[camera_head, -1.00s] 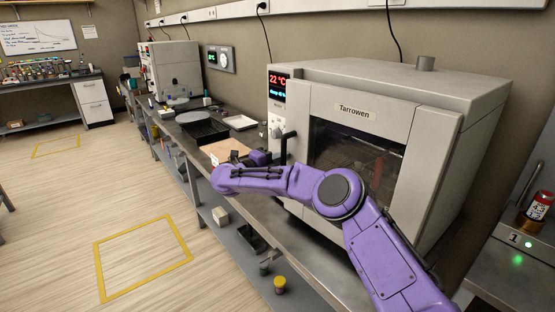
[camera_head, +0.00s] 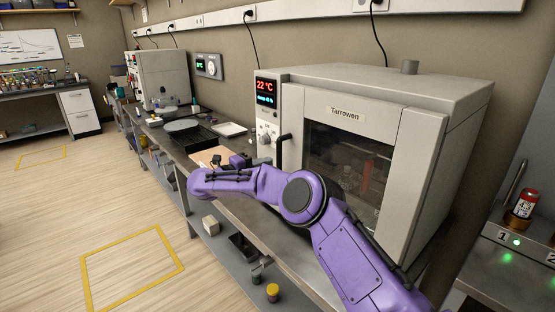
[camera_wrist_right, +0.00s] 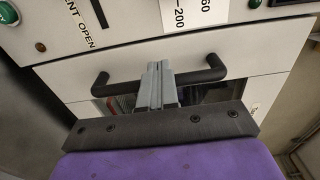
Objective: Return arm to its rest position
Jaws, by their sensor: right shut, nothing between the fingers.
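My right arm is purple and reaches across the head view from the bottom right, bent in front of the oven. Its gripper (camera_head: 247,161) is small and partly hidden, left of the oven's dark door handle (camera_head: 283,150). In the right wrist view the gripper (camera_wrist_right: 158,70) shows two grey fingers shut together with nothing between them. They overlap a dark bar handle (camera_wrist_right: 205,75) on a pale front panel; I cannot tell whether they touch it. My left gripper is not in view.
The grey Tarrowen oven (camera_head: 445,88) stands on the bench with its door closed, showing 22 °C. Trays and a beige board (camera_head: 205,158) lie left of it. The shelf below holds a white box (camera_head: 210,223). The floor at left is clear.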

